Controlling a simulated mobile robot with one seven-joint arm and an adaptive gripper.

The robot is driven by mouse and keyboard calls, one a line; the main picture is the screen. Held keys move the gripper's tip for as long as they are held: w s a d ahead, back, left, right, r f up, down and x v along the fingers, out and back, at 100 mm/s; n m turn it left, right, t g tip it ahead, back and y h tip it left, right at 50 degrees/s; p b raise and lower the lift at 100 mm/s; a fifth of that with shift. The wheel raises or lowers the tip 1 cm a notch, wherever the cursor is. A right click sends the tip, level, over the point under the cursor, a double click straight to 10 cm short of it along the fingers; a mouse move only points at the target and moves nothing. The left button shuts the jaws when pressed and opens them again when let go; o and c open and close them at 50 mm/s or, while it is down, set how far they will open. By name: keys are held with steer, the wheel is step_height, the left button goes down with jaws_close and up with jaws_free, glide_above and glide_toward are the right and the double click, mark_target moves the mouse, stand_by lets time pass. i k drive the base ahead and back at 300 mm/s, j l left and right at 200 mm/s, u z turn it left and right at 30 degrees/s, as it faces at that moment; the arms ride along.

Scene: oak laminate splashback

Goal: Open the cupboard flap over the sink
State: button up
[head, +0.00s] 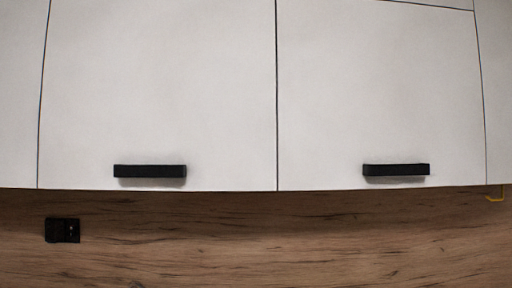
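Two white cupboard fronts fill the upper part of the head view, side by side. The left front (160,90) has a black bar handle (150,171) near its lower edge. The right front (375,90) has a similar black bar handle (396,170) near its lower edge. Both fronts look shut, flush with thin dark gaps around them. The sink is not in view, so I cannot tell which front is over it. My gripper is not in view.
A wood-grain splashback (270,240) runs below the cupboards. A black socket (62,230) is on it at the left. No obstacle shows before the handles.

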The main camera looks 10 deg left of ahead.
mark_target(175, 95)
steer(key=u, duration=1.45)
